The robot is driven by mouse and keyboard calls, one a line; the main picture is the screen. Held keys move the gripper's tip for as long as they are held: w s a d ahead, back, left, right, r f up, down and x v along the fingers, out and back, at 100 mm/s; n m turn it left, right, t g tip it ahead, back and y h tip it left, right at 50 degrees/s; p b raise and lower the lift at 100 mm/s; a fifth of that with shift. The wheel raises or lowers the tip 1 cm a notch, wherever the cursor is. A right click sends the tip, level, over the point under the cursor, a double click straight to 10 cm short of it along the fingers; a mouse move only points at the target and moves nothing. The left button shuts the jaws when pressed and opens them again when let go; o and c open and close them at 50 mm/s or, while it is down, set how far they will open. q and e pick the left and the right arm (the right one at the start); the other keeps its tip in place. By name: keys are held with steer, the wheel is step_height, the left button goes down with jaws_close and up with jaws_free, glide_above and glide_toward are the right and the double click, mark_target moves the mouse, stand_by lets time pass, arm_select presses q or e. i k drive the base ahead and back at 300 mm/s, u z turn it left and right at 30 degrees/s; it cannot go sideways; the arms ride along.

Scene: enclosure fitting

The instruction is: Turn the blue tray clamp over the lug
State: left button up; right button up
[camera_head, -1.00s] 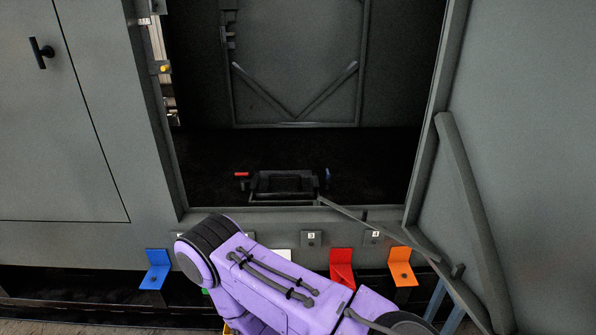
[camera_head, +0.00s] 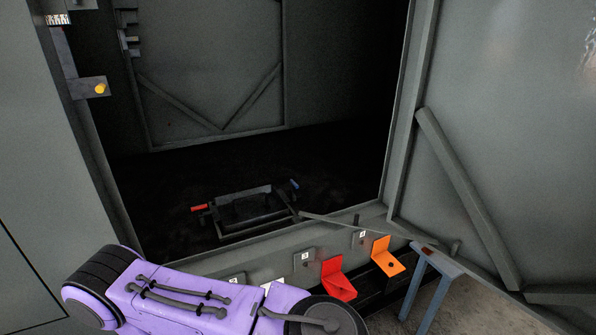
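The dark tray (camera_head: 248,212) sits on the floor inside the open enclosure, in the middle of the head view. The blue clamp (camera_head: 294,185) is a small piece at the tray's right end. A red clamp (camera_head: 199,207) is at its left end. The lug is too small and dark to make out. A purple arm link of mine crosses the bottom left of the view. Neither gripper shows, and nothing of mine touches the tray or the blue clamp.
The enclosure door (camera_head: 500,130) stands open at right, with a thin bar (camera_head: 335,222) running from it to the opening. A red bracket (camera_head: 337,280) and an orange bracket (camera_head: 387,257) stick out below the sill. A blue-grey stand (camera_head: 428,280) is at lower right.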

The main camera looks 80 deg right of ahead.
mark_target(297, 195)
steer(key=z, duration=2.35)
